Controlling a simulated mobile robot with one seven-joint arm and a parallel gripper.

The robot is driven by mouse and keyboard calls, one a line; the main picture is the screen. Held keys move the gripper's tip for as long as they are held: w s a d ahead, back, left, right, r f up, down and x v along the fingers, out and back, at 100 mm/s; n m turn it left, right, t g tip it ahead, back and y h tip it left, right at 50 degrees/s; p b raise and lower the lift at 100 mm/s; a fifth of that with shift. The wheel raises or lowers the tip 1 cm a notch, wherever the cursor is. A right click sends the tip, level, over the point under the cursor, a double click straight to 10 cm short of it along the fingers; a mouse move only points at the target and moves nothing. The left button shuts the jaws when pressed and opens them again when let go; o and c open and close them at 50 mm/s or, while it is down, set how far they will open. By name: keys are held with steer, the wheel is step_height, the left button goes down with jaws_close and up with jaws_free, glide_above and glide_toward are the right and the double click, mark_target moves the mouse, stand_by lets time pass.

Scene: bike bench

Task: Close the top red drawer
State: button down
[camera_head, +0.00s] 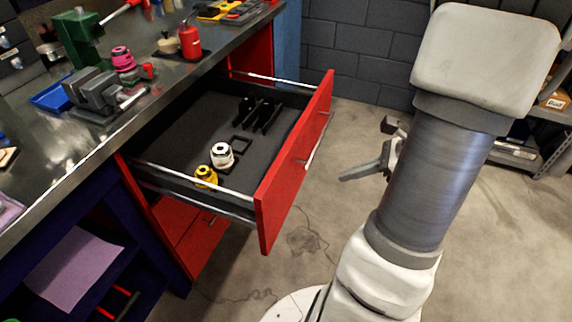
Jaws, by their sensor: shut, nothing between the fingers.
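The top red drawer (280,198) is pulled far out from under the workbench. Its red front faces right and has a thin silver handle (317,142). Inside lie a white round part (222,155), a yellow part (206,175) and black pieces (259,113). My gripper (347,178) is to the right of the drawer front, apart from it, with its dark fingers pointing left. It is shut and empty. My arm hides part of the gripper's body.
The dark metal workbench top (150,75) carries a grey vise (98,90), a red bottle (190,42) and a blue tray (55,95). More red drawers (200,238) sit shut below. A grey shelf (535,150) stands at right. Concrete floor (330,225) is free beside the drawer.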

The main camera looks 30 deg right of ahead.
steer(key=b, duration=0.5)
glide_toward(290, 184)
steer(key=x, duration=0.5)
steer(key=shift+s+d+f, duration=0.15)
steer(key=shift+s+f, duration=0.05)
steer(key=shift+f, duration=0.3)
steer(key=shift+w+a+r+m, duration=0.1)
steer(key=shift+w+a+m, duration=0.25)
steer(key=shift+w, duration=0.1)
